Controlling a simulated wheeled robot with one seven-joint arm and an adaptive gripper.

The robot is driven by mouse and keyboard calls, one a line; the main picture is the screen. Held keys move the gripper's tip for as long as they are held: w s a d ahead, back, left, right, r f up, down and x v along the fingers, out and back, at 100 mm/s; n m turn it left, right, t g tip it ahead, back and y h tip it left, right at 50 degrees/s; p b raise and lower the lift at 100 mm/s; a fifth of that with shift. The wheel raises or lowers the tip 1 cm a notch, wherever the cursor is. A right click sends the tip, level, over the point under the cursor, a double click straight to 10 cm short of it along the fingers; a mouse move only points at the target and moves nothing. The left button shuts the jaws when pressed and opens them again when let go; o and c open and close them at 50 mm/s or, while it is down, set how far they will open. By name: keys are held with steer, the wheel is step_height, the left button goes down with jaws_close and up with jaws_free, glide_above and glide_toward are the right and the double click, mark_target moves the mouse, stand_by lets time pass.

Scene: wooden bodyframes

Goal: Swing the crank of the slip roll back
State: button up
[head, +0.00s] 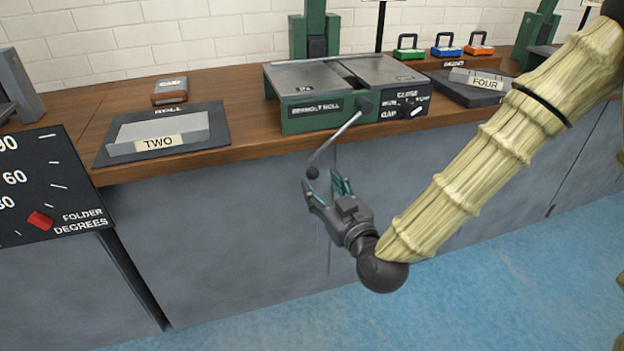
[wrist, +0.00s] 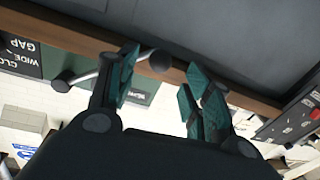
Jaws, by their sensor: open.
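The slip roll (head: 318,108) is a green machine with grey top plates on the wooden bench. Its crank (head: 336,138) is a thin metal rod running from a dark hub (head: 363,104) down and left past the bench edge. It ends in a dark round knob (head: 312,172). My gripper (head: 328,187) is open and empty, just below and beside the knob. In the wrist view the knob (wrist: 159,61) shows near the gap between the teal-padded fingertips (wrist: 160,82), closer to the left finger. I cannot tell whether they touch.
A gap dial (head: 417,106) sits right of the crank hub. A grey plate marked TWO (head: 190,124) lies left on the bench, and one marked FOUR (head: 470,78) lies right. The folder degrees panel (head: 40,185) is at far left. Blue floor in front is clear.

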mark_target(315, 178)
steer(key=shift+b+x, duration=0.35)
steer(key=shift+x, duration=2.8)
steer(key=shift+c, duration=0.2)
jaws_close()
